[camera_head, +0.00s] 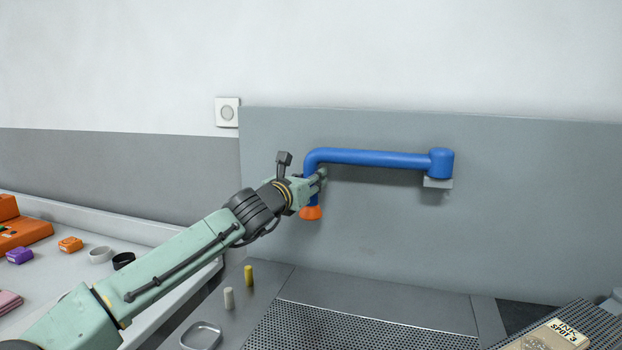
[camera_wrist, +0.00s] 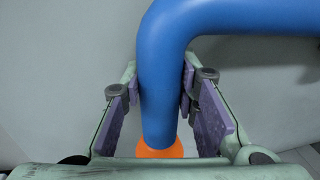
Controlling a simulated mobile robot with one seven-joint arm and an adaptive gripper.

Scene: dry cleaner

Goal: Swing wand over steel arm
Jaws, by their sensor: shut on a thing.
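The wand is a blue pipe (camera_head: 375,158) on the grey back panel. It runs level from its round pivot (camera_head: 441,163) at the right, then bends down at the left to an orange nozzle (camera_head: 311,213). My gripper (camera_head: 314,184) is shut on the down-hanging part, just above the nozzle. In the wrist view the blue pipe (camera_wrist: 158,75) stands between the purple finger pads, with the orange nozzle (camera_wrist: 160,150) below. A perforated steel surface (camera_head: 365,328) lies below the wand; I cannot tell which part is the steel arm.
A yellow peg (camera_head: 248,275), a pale peg (camera_head: 228,298) and a shallow grey dish (camera_head: 201,336) stand left of the perforated surface. A labelled block (camera_head: 553,336) lies at the lower right. The white counter (camera_head: 62,275) at left holds several small items. The air below the wand is clear.

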